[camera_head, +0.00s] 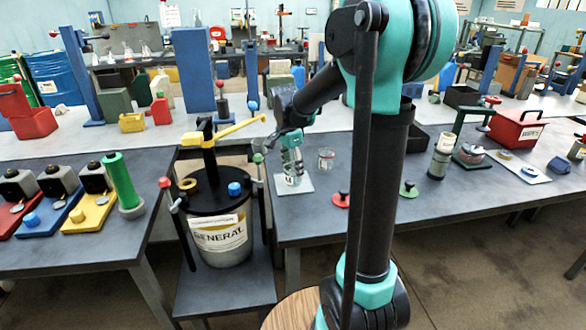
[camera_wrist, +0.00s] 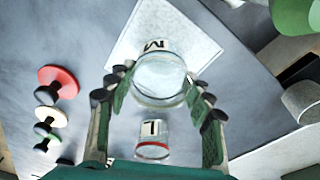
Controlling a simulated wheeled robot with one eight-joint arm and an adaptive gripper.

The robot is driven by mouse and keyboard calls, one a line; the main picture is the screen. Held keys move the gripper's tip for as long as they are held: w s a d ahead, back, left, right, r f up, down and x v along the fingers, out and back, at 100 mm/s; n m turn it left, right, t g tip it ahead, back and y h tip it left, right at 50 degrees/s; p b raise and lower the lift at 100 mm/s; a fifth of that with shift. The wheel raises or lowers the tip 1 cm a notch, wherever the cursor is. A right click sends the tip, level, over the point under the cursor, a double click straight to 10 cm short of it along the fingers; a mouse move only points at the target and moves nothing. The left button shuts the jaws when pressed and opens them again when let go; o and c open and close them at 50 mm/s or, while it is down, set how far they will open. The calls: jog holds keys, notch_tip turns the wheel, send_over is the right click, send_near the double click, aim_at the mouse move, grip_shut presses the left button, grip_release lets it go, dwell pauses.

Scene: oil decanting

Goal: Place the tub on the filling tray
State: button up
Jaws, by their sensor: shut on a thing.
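A small clear tub (camera_head: 292,179) with a lettered label is between the fingers of my gripper (camera_head: 291,140). In the wrist view the same tub (camera_wrist: 160,80) shows a label with an M, and the fingertips (camera_wrist: 160,82) are shut around its sides. The tub is over the pale square filling tray (camera_head: 305,187). The tray also shows in the wrist view (camera_wrist: 203,38), partly behind the tub. I cannot tell whether the tub's base touches the tray.
A second clear tub (camera_head: 326,158), labelled L in the wrist view (camera_wrist: 152,140), stands beside the tray. A red knobbed disc (camera_head: 341,200) and a green one (camera_head: 408,189) are to the right. The black-lidded GENERAL drum (camera_head: 220,240) stands left of the table.

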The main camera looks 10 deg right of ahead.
jog(key=shift+f, duration=0.1)
jog(key=o, duration=1.2)
jog(key=shift+c, duration=0.2)
notch_tip(320, 180, up, 12)
jog(key=a, duration=0.1)
jog(key=shift+s+a, duration=0.15)
jog(key=shift+s, duration=0.15)
